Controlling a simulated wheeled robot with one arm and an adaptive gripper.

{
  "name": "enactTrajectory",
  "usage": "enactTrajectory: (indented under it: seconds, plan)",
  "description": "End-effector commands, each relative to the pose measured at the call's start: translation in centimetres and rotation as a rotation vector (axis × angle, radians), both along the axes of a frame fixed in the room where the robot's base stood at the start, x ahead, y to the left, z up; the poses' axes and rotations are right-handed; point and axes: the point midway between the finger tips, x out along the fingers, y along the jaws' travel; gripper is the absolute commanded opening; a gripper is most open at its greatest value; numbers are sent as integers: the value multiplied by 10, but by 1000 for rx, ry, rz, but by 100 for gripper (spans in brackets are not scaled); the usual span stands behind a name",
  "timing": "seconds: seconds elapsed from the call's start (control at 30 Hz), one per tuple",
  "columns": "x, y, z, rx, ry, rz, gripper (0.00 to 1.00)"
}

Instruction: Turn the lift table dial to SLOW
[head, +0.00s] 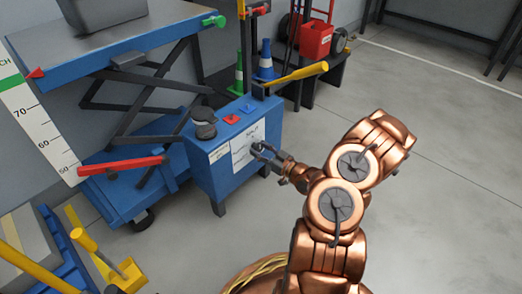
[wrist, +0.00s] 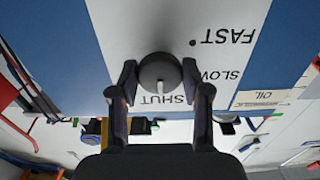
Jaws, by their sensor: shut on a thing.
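The dial (wrist: 160,72) is a dark grey round knob on a white label plate (wrist: 120,30); the plate also shows on the blue cabinet's front in the head view (head: 243,150). The wrist view shows the plate upside down, with FAST at upper right, SLOW right of the knob and SHUT just below it. My gripper (wrist: 160,92) has one finger on each side of the dial and is shut on it; it also shows at the plate in the head view (head: 265,155). A small mark shows on the knob's SHUT side; I cannot tell if it is the pointer.
A red lever (head: 120,167) and yellow lever (head: 297,74) stick out nearby. The floor at right is clear.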

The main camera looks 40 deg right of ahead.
Motion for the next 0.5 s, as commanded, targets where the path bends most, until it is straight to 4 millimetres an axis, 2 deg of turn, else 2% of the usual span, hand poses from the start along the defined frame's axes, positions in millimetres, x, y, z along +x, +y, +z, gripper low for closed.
enactTrajectory:
  seconds: [0.03,0.17,0.5]
  plan:
    - [0,0,0,0,0,1,26]
    - [0,0,0,0,0,1,13]
    - [0,0,3,-48,-12,0,12]
